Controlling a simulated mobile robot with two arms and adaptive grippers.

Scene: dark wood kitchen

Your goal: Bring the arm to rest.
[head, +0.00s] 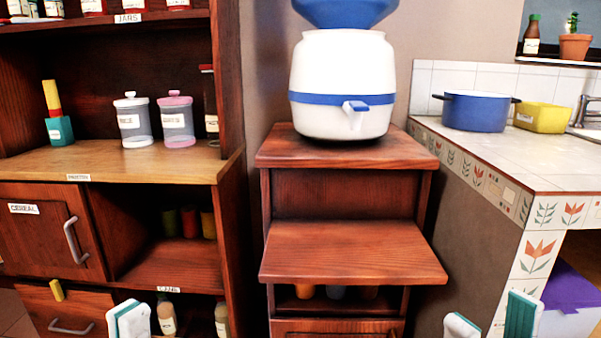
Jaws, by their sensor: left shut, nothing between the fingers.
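My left gripper (128,320) shows at the bottom edge, left of the middle, as white and teal fingertips close together. It is shut and holds nothing, in front of the lower part of the dark wood cabinet. My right gripper (491,321) shows at the bottom right, as two white and teal fingertips with a clear gap between them. It is open and nothing shows between the fingers. It is in front of the tiled counter's end. The rest of both arms is out of view.
A wooden stand (350,250) with a white and blue water dispenser (342,75) is in the middle. The cabinet (230,190) on the left holds jars (133,120). A tiled counter (470,155) on the right bears a blue pot (476,112) and a yellow container (541,118).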

